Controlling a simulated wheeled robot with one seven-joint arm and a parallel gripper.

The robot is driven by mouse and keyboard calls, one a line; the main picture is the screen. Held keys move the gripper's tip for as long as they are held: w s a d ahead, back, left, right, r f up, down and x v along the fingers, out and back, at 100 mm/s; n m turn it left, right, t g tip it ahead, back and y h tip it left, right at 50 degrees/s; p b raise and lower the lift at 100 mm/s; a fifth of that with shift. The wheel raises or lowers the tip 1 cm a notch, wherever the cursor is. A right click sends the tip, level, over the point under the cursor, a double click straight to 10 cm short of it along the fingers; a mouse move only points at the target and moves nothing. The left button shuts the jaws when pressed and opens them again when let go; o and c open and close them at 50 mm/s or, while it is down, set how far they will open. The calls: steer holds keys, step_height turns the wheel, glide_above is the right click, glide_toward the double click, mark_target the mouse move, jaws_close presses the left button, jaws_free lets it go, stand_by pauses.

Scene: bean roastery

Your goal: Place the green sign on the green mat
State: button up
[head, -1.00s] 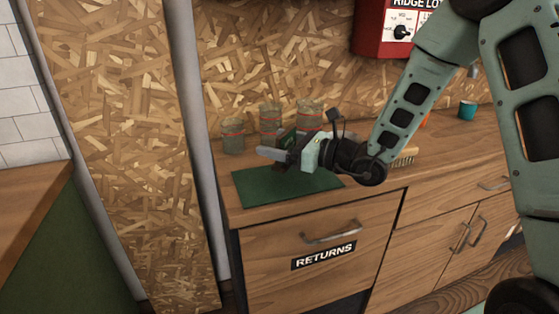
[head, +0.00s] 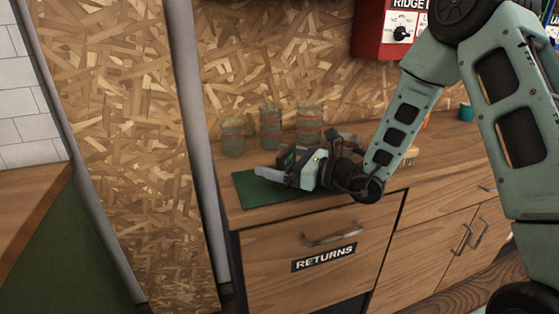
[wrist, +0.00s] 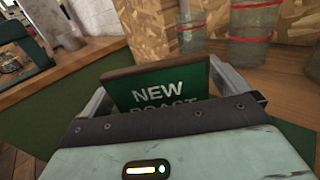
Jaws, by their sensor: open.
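The green sign (head: 287,157) has a brown top edge and stands upright between the fingers of my gripper (head: 272,173). In the wrist view the sign (wrist: 158,92) shows "NEW" and part of "ROAST", with a finger on each side. My gripper (wrist: 165,85) is open around the sign. The dark green mat (head: 258,197) lies flat on the counter below my gripper, partly covered by it. The sign's lower edge is hidden, so its contact with the mat cannot be seen.
Several glass jars with red bands, one at the left (head: 232,138), stand behind the mat. A brush (head: 410,156) lies right of my wrist. A drawer marked RETURNS (head: 323,257) is below the counter (head: 300,208). A grey post (head: 203,150) stands at the left.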

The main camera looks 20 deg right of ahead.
steer(key=shift+r, duration=0.2)
steer(key=b+v, duration=0.1)
steer(key=v, duration=1.1)
steer(key=s+a+n+g+y, duration=0.2)
steer(key=s+a+n+g, duration=1.2)
steer(key=s+a, duration=0.15)
steer(key=s+n+h, duration=0.4)
steer(key=n+h, duration=0.3)
steer(key=n, duration=0.3)
steer(key=s+d+f+n+t+h, duration=0.1)
steer(key=s+n+h, duration=0.4)
steer(key=n, duration=0.5)
steer(key=shift+s+f+n+h, duration=0.3)
steer(key=shift+f+n+h, duration=0.1)
steer(key=shift+h, duration=0.7)
steer(key=shift+d, duration=0.1)
